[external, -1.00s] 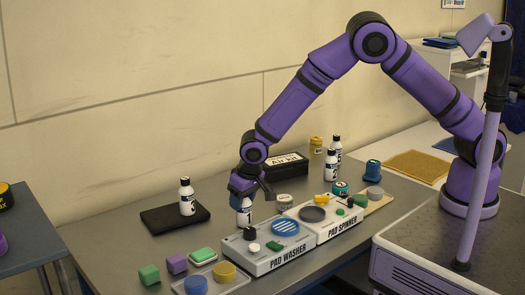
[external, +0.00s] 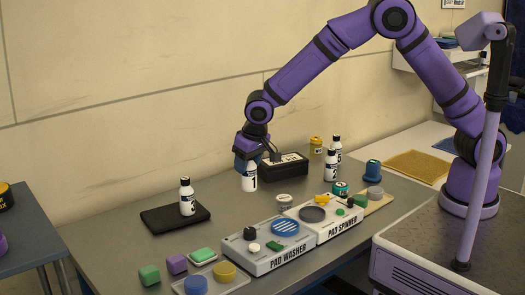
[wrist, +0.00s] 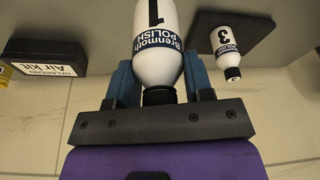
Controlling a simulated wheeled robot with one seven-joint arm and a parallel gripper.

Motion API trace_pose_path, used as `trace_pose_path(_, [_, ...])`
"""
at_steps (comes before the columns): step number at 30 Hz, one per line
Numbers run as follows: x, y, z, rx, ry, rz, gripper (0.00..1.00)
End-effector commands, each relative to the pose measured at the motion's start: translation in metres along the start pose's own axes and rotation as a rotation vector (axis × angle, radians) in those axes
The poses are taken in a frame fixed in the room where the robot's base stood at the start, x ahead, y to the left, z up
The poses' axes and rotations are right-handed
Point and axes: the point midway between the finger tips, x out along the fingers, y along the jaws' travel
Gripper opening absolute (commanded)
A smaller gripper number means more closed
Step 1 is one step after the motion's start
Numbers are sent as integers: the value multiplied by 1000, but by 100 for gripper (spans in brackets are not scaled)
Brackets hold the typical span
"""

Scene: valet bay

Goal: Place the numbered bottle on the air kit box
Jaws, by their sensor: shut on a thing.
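My gripper (external: 249,160) is shut on a white bottle (external: 250,180) marked 1, near its black cap, and holds it upright above the table. In the wrist view the bottle (wrist: 158,50) shows its "Brenmoth Polish" label between the blue fingers. The black air kit box (external: 284,167) stands on the table just right of the held bottle, partly behind my gripper in the external view. In the wrist view the box (wrist: 47,57) is at the left, apart from the bottle, with its white label facing the camera.
Another bottle (external: 187,197), marked 3, stands on a black mat (external: 160,219) at the left. More bottles (external: 331,166) stand right of the box. The pad washer (external: 262,258) and pad spinner (external: 337,228) stand in front, with a small jar (external: 285,200) behind them.

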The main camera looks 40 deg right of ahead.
Motion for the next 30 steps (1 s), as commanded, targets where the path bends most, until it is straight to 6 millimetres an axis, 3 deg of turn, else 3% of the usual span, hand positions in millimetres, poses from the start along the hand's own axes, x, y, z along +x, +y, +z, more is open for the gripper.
trace_pose_path(8, [-4,125,-11,149,2,45,20])
trace_pose_path(12, [-9,190,-3,227,2,68,20])
trace_pose_path(18, [-15,264,17,322,-1,91,20])
trace_pose_path(21, [-18,287,26,354,-1,98,20])
trace_pose_path(25, [-20,304,33,377,-2,104,20])
trace_pose_path(30, [-13,310,18,385,-1,106,20])
